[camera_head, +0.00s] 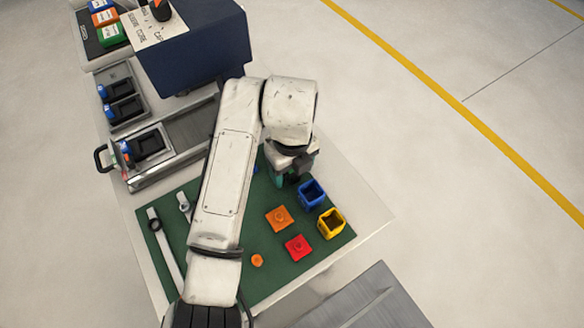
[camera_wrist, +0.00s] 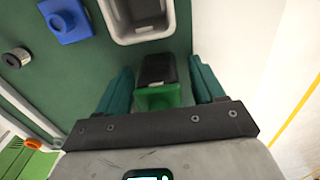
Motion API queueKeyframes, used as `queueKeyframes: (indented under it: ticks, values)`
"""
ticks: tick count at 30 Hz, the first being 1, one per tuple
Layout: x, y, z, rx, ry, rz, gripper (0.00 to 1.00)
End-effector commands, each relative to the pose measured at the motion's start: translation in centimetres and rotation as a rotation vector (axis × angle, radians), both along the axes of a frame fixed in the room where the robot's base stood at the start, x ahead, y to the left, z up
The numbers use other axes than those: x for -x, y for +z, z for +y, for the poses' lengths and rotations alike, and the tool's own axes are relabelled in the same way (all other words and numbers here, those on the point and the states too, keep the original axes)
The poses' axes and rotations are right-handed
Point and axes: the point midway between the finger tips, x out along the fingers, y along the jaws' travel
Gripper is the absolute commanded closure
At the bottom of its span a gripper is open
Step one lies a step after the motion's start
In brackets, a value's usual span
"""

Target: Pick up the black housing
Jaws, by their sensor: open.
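In the wrist view, a black block-like piece (camera_wrist: 158,68), seemingly the black housing, lies between the two teal fingers of my gripper (camera_wrist: 160,64). A green piece (camera_wrist: 160,98) adjoins it on the side nearer my palm; I cannot tell whether they are joined. The fingers are open, with a gap on both sides. In the head view my gripper (camera_head: 287,176) is low over the green mat (camera_head: 250,220), near its far right edge. My arm and wrist hide most of what is under it there.
A blue box (camera_head: 311,193), a yellow box (camera_head: 332,223), an orange lid (camera_head: 279,217) and a red lid (camera_head: 298,247) lie on the mat. A white-rimmed box (camera_wrist: 145,37) is close beyond the fingers. Black parts (camera_head: 151,143) sit in trays at left, near a dark blue cabinet (camera_head: 195,50).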

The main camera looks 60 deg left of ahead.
Motion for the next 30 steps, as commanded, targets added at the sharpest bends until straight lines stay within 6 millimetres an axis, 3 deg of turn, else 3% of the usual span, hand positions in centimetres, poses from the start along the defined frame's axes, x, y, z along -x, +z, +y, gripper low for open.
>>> queueKeyframes:
  ticks: [2, 19, 30]
  values:
    - [0.0, 0.01, 0.01, 0.0, 0.0, 0.0, 0.32]
    - [0.0, 0.06, 0.01, 0.0, 0.0, 0.0, 0.86]
    - [-0.01, 0.42, 0.05, -0.001, 0.001, 0.0, 0.87]
